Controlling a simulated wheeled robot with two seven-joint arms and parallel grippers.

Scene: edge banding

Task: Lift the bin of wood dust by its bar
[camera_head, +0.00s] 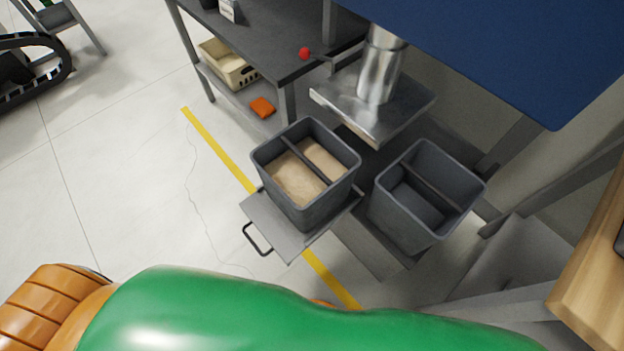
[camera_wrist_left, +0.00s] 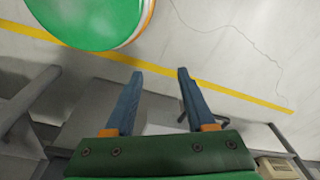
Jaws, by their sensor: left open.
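The bin of wood dust (camera_head: 318,205) is a dark grey, open-topped box in the middle of the head view, with pale tan dust inside. Its bar (camera_head: 304,160) spans the open top, above the dust. The bin stands upright on a grey pull-out plate (camera_head: 282,238) with a black loop handle (camera_head: 256,240). My left gripper (camera_wrist_left: 160,74) shows in the left wrist view, its two blue fingers spread with nothing between them. The head view does not show its fingers, and the dust bin is not clearly seen in the wrist view. My right gripper is not in view.
A second grey bin (camera_head: 410,215) with a bar, without visible dust, stands close on the right. A metal duct hood (camera_head: 375,100) is behind the bins. A dark workbench (camera_head: 285,60) stands behind left. Floor left of the yellow line (camera_head: 215,145) is clear.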

